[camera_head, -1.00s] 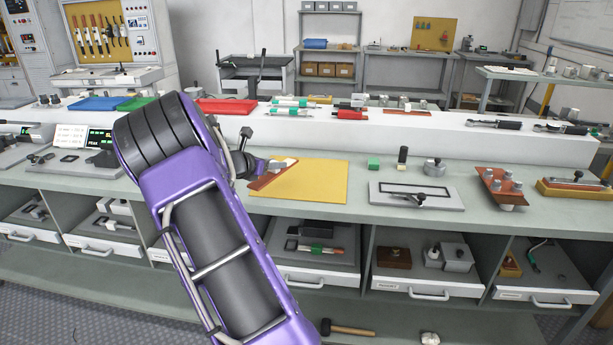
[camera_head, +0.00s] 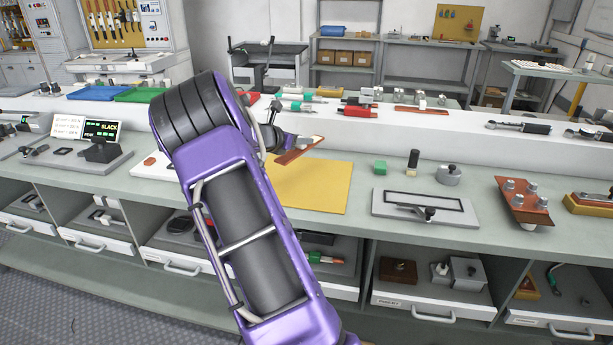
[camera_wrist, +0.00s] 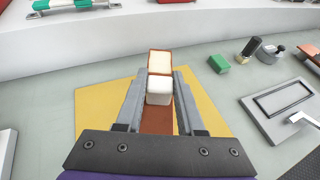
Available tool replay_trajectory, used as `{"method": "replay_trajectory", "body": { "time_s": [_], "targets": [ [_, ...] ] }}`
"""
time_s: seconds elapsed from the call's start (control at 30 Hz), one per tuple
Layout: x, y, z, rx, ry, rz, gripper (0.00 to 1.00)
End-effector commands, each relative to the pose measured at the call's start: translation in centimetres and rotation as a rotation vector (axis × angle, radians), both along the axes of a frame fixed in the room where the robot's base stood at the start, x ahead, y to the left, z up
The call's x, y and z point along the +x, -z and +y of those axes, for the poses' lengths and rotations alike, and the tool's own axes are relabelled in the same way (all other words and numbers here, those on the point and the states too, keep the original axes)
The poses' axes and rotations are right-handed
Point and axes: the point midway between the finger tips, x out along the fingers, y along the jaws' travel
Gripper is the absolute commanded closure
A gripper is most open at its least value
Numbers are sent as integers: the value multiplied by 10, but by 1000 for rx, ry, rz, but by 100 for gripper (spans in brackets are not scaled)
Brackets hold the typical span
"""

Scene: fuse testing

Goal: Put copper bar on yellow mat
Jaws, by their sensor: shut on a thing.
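The copper bar (camera_head: 297,153) is a flat reddish-brown strip, held between the fingers of my gripper (camera_head: 287,144). In the wrist view the bar (camera_wrist: 158,122) runs lengthwise between the two grey fingers of the gripper (camera_wrist: 160,76), with a white block on it and a pale patch at its far end. The yellow mat (camera_head: 320,192) lies flat on the bench; it also shows in the wrist view (camera_wrist: 95,112). In the head view the bar overlaps the mat's back left part and looks raised above it. My arm hides the mat's left side.
A green block (camera_head: 380,167), a dark cylinder (camera_head: 413,160) and a metal knob piece (camera_head: 449,174) stand right of the mat. A grey framed plate (camera_head: 425,206) lies further right. A raised white shelf (camera_head: 460,145) runs behind the bench. Drawers sit below.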

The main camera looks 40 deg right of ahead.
Motion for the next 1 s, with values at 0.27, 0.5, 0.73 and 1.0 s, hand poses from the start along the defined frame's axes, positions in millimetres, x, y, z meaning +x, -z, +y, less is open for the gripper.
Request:
{"method": "replay_trajectory", "body": {
  "time_s": [0.27,0.5,0.73,1.0],
  "targets": [
    [0,37,0,-2,-1,4,100],
    [0,62,0,-2,0,-1,100],
    [0,88,0,-3,0,2,100],
    [0,98,0,-3,0,-2,100]
  ]
}}
